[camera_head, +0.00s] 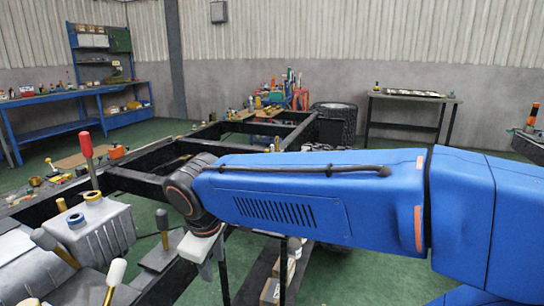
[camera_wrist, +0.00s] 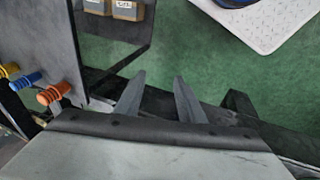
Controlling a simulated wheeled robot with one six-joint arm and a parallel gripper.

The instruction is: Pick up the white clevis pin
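I cannot make out a white clevis pin for certain in either view. In the head view a cream-white-topped peg (camera_head: 116,272) stands at the lower left, but I cannot tell whether it is the pin. In the wrist view an orange ribbed pin (camera_wrist: 52,94), a blue one (camera_wrist: 26,81) and a yellow one (camera_wrist: 9,71) stick out beside a dark panel at the left. My gripper (camera_wrist: 159,80) is open, its two fingers apart with nothing between them. It points toward the green floor and dark frame, to the right of these pins.
A black chassis frame (camera_head: 140,183) runs through the middle, with a grey housing (camera_head: 105,232) at the left. Small boxes (camera_wrist: 127,10) sit on a dark shelf near the panel. A white perforated plate (camera_wrist: 262,24) lies at upper right. Green floor between is clear.

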